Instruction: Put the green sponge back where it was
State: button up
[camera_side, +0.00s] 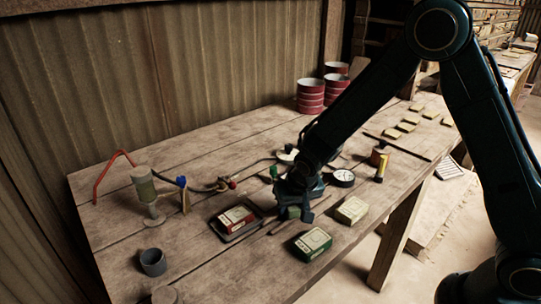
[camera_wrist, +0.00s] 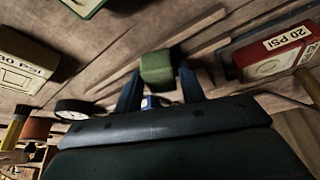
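The green sponge (camera_wrist: 157,68) is a small green block between the tips of my gripper's two dark fingers (camera_wrist: 160,80) in the wrist view. The fingers flank it closely, and my gripper looks shut on it. In the side view, the sponge (camera_side: 291,212) shows under my gripper (camera_side: 294,207), low over the middle of the wooden table. I cannot tell whether it touches the wood.
A red labelled box (camera_side: 236,218) in a dark tray lies left of my gripper. A green box (camera_side: 312,242) lies in front, a cream box (camera_side: 351,210) to the right. A round gauge (camera_side: 343,178) stands behind. The front-left table is mostly clear around a grey cup (camera_side: 153,262).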

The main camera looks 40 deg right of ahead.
jog(key=shift+o, duration=1.1)
jog(key=shift+r, duration=0.2)
jog(key=v, duration=1.2)
jog(key=shift+s, duration=0.15)
